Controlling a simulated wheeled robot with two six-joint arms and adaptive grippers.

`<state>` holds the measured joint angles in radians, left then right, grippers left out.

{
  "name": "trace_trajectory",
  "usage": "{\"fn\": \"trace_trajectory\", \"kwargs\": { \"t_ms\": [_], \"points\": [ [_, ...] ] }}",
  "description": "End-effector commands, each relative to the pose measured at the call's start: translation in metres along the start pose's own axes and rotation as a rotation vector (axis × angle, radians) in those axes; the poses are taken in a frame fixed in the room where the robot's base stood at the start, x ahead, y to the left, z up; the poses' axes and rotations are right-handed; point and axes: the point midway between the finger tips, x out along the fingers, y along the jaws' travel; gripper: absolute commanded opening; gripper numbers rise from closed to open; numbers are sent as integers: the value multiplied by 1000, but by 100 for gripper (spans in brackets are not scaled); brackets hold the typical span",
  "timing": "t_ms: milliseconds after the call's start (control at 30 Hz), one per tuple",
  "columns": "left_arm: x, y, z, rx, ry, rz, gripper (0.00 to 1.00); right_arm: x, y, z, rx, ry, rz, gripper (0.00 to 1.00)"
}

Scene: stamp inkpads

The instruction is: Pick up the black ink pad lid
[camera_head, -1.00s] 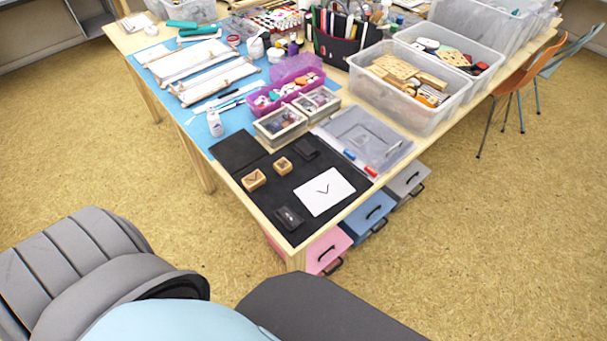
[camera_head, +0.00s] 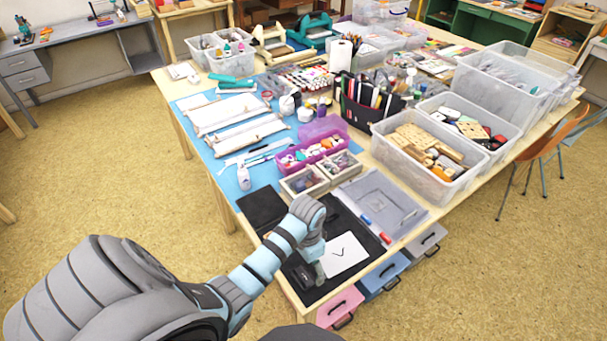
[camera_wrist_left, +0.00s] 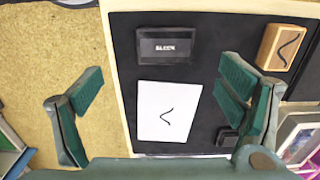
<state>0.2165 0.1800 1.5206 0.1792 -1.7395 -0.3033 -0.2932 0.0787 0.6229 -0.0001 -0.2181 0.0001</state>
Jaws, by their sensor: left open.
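The black ink pad, a dark flat box with a white label, lies on the black mat, upper middle in the left wrist view (camera_wrist_left: 165,45). Its lid appears to be on it. In the head view the ink pad (camera_head: 304,276) shows at the mat's front corner, partly covered by my left gripper (camera_head: 318,268). In the left wrist view my left gripper (camera_wrist_left: 163,80) is open and empty, its green-padded fingers wide apart. The ink pad shows between and beyond the fingertips, apart from them. A second dark box (camera_wrist_left: 228,138) is partly covered by the right-hand finger. My right gripper is out of view.
A white card (camera_wrist_left: 168,112) with a check mark lies beside the ink pad. A wooden stamp (camera_wrist_left: 283,47) sits to the right in the wrist view. A grey clear tray (camera_head: 375,205), small boxes (camera_head: 305,182) and clear bins (camera_head: 432,152) stand farther back. The table edge is close.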

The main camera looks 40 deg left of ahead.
Motion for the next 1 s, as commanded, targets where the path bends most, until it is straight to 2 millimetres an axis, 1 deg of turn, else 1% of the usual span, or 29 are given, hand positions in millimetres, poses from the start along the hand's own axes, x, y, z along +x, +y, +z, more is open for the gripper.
{"fn": "trace_trajectory", "kwargs": {
  "t_ms": [33,167,300,400,467,633,867,900,1000],
  "points": [
    [11,0,0,0,-1,1,88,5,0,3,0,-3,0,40],
    [26,-2,0,-1,-1,0,88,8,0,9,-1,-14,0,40],
    [54,-9,0,-3,-1,-1,88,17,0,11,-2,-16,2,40],
    [69,-8,0,-2,0,0,88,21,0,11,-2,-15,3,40],
    [71,-8,0,-2,1,-2,88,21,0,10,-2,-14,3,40],
    [70,-8,0,-1,2,-2,88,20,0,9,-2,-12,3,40],
    [69,-8,0,-1,1,-2,52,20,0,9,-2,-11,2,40],
    [69,-8,0,-1,1,-2,50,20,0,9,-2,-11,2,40],
    [69,-8,0,-1,1,-2,50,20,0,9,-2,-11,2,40]
  ]
}}
